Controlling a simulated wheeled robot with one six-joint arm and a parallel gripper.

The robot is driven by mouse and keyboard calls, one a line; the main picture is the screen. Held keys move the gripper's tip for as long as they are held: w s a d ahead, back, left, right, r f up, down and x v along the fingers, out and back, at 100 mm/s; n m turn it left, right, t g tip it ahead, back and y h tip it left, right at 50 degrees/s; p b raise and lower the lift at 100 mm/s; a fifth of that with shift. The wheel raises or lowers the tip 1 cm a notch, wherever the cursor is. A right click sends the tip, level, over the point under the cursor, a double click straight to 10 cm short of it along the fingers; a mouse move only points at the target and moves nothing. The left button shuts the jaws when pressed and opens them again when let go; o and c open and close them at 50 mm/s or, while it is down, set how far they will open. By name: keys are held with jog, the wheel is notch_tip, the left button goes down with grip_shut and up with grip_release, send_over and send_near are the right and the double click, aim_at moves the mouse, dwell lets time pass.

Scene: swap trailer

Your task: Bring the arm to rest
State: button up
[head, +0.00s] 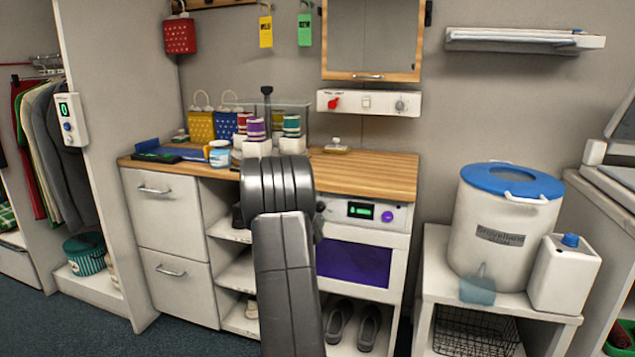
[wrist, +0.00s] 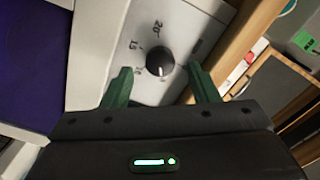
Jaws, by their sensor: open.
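My arm (head: 282,270) rises in the middle of the head view, in front of the wooden-topped counter. It hides my gripper there. In the wrist view my gripper (wrist: 159,78) is open, with its two green fingers apart and nothing held between them. A round black knob (wrist: 160,62) with a white mark shows between and beyond the fingertips, on a pale panel (wrist: 110,45) with printed numbers. I cannot tell how far the fingertips are from the panel.
The counter (head: 365,172) carries cups, bags and boxes at its left; its right part is mostly clear. Below is a unit with a purple window (head: 354,264) and a purple knob (head: 388,216). A blue-lidded tub (head: 500,225) and a white jug (head: 564,275) stand right.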

jog(key=x, duration=0.2)
jog(key=shift+w+d+r+p, duration=0.15)
jog(key=shift+w+p, duration=0.15)
jog(key=shift+p, duration=0.05)
jog(key=shift+s+r+n+p, duration=0.1)
jog(key=shift+s+n+p, duration=0.05)
jog(key=shift+n+p, duration=0.8)
jog(key=n+p, duration=0.4)
jog(key=p, duration=0.1)
jog(key=n+p, duration=0.6)
jog(key=p, duration=0.3)
jog(key=shift+f+b+v, duration=0.1)
jog(key=shift+b+v, duration=0.05)
jog(key=shift+v, duration=1.3)
jog(key=shift+f+b+v, duration=0.15)
jog(key=shift+v, duration=1.35)
